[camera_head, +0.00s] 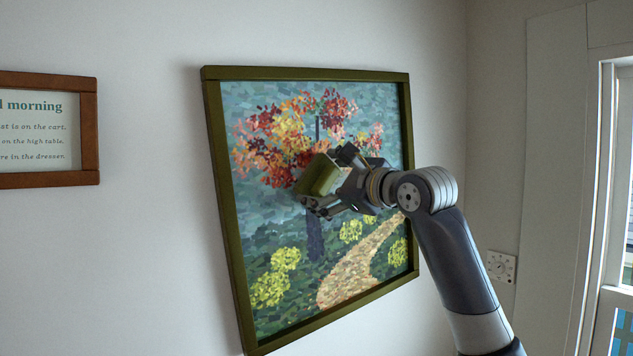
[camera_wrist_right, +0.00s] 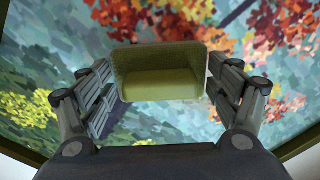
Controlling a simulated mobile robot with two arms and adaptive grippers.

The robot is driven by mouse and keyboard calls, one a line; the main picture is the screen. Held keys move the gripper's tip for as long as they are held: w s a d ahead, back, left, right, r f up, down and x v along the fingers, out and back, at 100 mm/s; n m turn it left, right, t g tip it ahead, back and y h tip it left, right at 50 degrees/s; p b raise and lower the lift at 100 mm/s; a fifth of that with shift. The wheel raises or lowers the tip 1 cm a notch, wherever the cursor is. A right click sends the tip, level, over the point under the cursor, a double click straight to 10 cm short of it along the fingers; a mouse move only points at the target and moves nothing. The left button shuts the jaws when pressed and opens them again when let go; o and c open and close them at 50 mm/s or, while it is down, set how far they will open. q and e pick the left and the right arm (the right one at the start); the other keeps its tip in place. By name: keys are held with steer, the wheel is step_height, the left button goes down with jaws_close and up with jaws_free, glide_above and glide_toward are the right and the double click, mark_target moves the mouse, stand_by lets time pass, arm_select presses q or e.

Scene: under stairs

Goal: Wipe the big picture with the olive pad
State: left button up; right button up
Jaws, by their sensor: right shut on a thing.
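The big picture (camera_head: 280,225) hangs on the wall in an olive-green frame and shows a tree with red and yellow leaves, bushes and a path. My right gripper (camera_head: 325,182) is in front of the picture's middle, shut on the olive pad (camera_head: 321,174). In the right wrist view the pad (camera_wrist_right: 160,82) sits between the two fingers (camera_wrist_right: 160,88), with the painted surface (camera_wrist_right: 240,30) behind it. The pad is at or very near the painting; I cannot tell if it touches. My left gripper is not in view.
A smaller brown-framed sign (camera_head: 88,130) with text hangs on the wall to the left. A wall switch plate (camera_head: 501,266) is at the lower right, beside a window (camera_head: 622,200). The wall between the sign and the picture is bare.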

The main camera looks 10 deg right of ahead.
steer(key=w+d+r, duration=0.1)
steer(key=w+d, duration=0.3)
steer(key=d, duration=0.6)
steer(key=shift+w+r, duration=0.15)
stand_by(0.8)
steer(key=shift+a, duration=0.1)
